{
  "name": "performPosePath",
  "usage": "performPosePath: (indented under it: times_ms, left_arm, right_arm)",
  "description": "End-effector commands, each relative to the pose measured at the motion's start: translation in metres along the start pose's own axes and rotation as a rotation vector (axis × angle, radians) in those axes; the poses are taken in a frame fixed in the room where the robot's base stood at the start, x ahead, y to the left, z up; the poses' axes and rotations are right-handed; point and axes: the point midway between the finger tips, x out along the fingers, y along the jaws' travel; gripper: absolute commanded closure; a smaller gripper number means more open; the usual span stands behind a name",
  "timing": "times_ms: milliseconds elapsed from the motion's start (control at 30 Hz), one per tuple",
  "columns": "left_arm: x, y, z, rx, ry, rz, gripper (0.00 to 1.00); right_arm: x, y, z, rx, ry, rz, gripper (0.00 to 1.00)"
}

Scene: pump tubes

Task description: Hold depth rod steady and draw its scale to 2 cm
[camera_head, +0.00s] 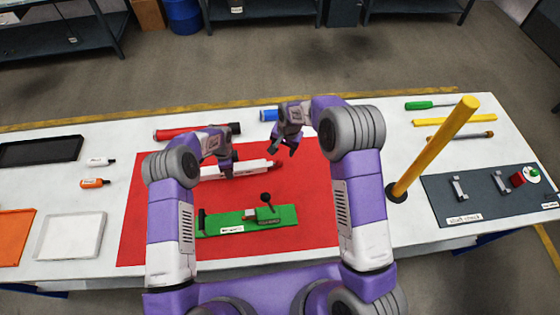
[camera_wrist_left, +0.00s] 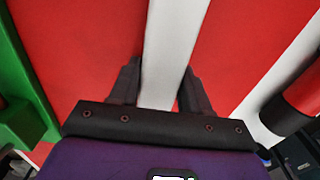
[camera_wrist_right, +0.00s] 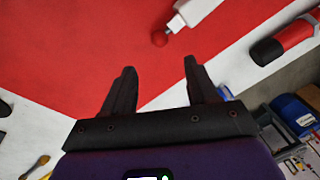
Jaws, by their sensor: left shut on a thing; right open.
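The scale marks are too small to read.
A green fixture (camera_head: 285,214) with a black-knobbed lever lies on the mat nearer me. A red-and-black tube (camera_head: 180,133) lies behind the rod. A yellow post (camera_head: 435,148) rises at right beside a dark panel (camera_head: 450,205). Trays (camera_head: 70,258) and small bottles (camera_head: 95,183) are at left.

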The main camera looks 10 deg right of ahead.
Motion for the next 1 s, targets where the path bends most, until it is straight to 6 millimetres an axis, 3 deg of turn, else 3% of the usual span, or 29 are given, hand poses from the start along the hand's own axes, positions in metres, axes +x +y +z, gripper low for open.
performPosePath:
  times_ms: [200,467,1000]
  left_arm:
    - [-0.001,-0.001,0.0,0.0,0.001,-0.001,0.98]
    - [-0.001,-0.001,0.0,0.0,0.001,-0.002,0.98]
    - [-0.001,-0.001,0.0,0.0,0.001,-0.002,0.98]
  right_arm:
    - [-0.003,0.003,0.002,0.305,0.008,-0.02,0.42]
    - [0.002,0.004,0.002,0.431,0.009,-0.028,0.42]
    - [0.098,0.002,0.001,0.43,0.008,-0.028,0.42]
